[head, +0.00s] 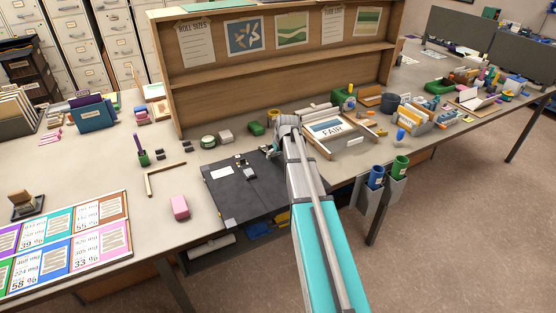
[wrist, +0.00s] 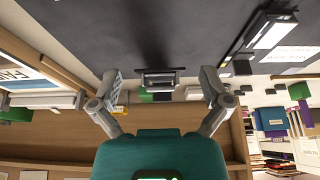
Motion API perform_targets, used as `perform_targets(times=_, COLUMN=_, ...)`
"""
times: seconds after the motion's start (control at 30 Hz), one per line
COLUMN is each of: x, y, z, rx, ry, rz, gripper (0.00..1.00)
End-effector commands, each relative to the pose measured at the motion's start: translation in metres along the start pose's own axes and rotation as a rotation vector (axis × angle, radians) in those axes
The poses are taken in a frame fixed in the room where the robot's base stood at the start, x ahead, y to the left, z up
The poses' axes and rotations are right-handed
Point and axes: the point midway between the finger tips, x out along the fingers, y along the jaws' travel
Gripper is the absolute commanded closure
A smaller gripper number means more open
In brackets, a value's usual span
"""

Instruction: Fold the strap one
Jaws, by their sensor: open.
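My gripper (wrist: 160,76) is open in the wrist view, its two grey fingers spread wide. A small grey, bracket-like piece (wrist: 160,84) shows between the fingers at the edge of a dark flat board; I cannot tell whether it is the strap. The fingers appear apart from it. In the head view my gripper (head: 284,130) is near the far right corner of the dark board (head: 240,205), which bears several small light and dark pieces. My arm hides the board's right part. No strap can be made out for certain.
A framed "FAIR" tray (head: 333,129) is just right of my arm. A pink block (head: 180,207) and a brown angle piece (head: 150,180) lie left of the board. A wooden shelf back (head: 220,85) stands behind. Blue and green cups (head: 376,176) hang at the front edge.

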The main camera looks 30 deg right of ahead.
Motion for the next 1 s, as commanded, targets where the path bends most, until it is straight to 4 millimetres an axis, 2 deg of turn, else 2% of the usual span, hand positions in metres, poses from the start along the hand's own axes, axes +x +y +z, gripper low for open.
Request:
perform_targets(times=0.13, x=0.008, y=0.0, z=0.0003, rx=0.0, ry=0.0, rz=0.0, gripper=0.03)
perform_targets(times=0.57, x=0.0092, y=-0.0003, z=-0.0002, rx=0.0, ry=0.0, rz=0.0, gripper=0.03)
perform_targets(times=1.0, x=0.0093, y=-0.0006, z=-0.0004, rx=0.0, ry=0.0, rz=0.0, gripper=0.83)
